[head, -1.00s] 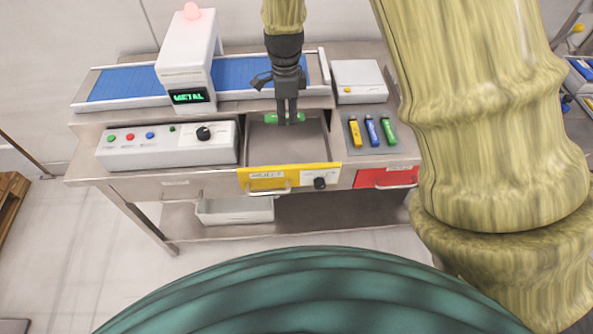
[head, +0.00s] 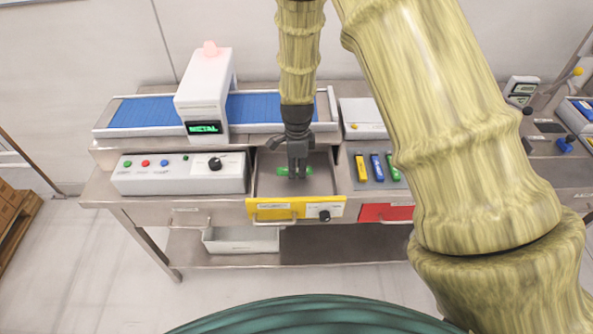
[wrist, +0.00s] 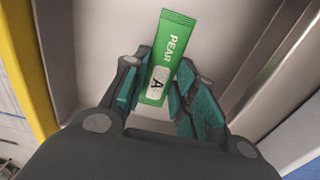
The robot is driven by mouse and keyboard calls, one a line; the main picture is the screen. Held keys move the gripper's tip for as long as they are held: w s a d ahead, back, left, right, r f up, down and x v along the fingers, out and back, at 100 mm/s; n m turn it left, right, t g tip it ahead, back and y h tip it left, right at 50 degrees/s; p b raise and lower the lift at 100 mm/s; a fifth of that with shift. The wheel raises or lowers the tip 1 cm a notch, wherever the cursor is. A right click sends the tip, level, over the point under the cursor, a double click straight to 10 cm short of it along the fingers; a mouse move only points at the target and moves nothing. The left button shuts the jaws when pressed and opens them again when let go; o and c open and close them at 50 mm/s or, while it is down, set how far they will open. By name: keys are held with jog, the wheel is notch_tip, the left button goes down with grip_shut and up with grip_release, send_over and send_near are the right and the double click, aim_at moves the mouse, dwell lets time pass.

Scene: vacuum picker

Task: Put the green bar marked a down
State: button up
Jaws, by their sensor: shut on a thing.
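The green bar marked A (wrist: 172,45) is between the fingers of my gripper (wrist: 162,92) in the wrist view, with "PEAR" and "A" readable on its face. In the head view my gripper (head: 297,174) points down inside the open yellow-fronted drawer (head: 262,210) and is shut on the green bar (head: 282,171). The pale drawer floor lies beneath the bar. I cannot tell whether the bar touches it.
Right of the drawer, a yellow bar (head: 361,169), a blue bar (head: 376,168) and another green bar (head: 392,168) lie on a grey pad. A control box (head: 180,174) stands left. The scanner arch (head: 203,95) spans the blue conveyor (head: 145,112) behind.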

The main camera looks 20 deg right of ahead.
aim_at(297, 169)
jog(key=shift+f+p, duration=0.4)
jog(key=shift+f, duration=1)
jog(key=shift+f, duration=0.15)
jog(key=o, duration=1)
jog(key=shift+r+b, duration=2.35)
jog(key=shift+r, duration=3.85)
